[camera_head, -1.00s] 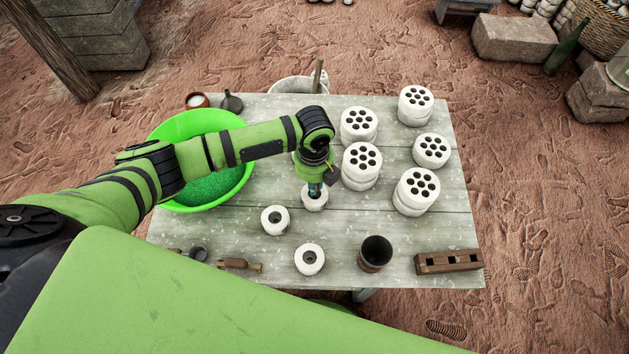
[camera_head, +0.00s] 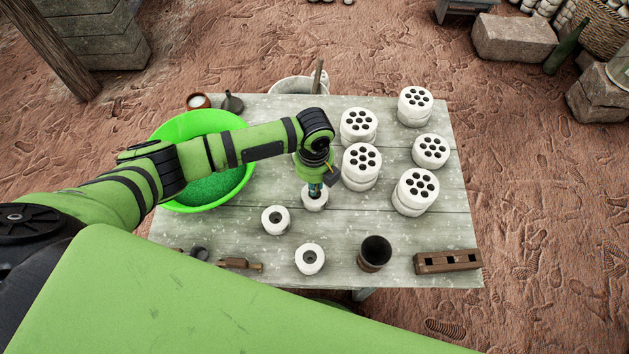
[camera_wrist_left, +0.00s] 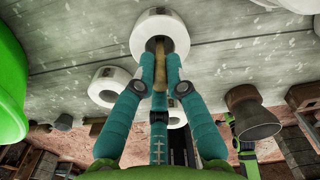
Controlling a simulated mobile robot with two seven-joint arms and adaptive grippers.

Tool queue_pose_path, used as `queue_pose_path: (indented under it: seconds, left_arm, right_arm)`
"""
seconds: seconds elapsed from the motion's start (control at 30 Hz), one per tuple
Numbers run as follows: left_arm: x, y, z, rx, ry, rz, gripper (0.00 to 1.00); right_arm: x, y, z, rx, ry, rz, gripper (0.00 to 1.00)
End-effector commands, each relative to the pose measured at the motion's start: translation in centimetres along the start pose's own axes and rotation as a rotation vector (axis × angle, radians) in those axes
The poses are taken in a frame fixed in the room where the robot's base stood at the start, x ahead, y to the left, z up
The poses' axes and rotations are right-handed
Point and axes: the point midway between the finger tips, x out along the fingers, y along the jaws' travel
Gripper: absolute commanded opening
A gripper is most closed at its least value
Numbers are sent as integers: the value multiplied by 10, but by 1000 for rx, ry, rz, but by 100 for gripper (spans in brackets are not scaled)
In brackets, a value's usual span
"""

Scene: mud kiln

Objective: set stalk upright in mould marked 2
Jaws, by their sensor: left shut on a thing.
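My left gripper (camera_head: 316,190) points straight down over a small white round mould (camera_head: 314,203) near the middle of the table. In the left wrist view its teal fingers (camera_wrist_left: 160,75) are shut on a thin tan stalk (camera_wrist_left: 160,66). The stalk's end is at the dark hole of the white mould (camera_wrist_left: 145,38); how deep it sits is hidden. Two more small white moulds with a single hole stand nearer, one at left (camera_head: 275,220) and one in front (camera_head: 310,259). I cannot read a number on any mould. My right gripper does not show.
Several tall white blocks with many holes (camera_head: 416,191) stand close at the right. A green basin (camera_head: 160,190) lies under my left arm. A dark cup (camera_head: 375,253) and a wooden block with slots (camera_head: 449,262) are at the front right. A pail (camera_head: 292,86) stands behind the table.

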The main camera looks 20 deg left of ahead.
Motion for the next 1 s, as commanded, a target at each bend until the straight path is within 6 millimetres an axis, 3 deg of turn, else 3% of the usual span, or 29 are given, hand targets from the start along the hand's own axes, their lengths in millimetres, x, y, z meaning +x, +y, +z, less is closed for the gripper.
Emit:
queue_pose_path:
  seconds: [1.0]
  left_arm:
    - [6, 0, 0, 0, 0, 1, 4]
  right_arm:
    - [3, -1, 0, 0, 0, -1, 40]
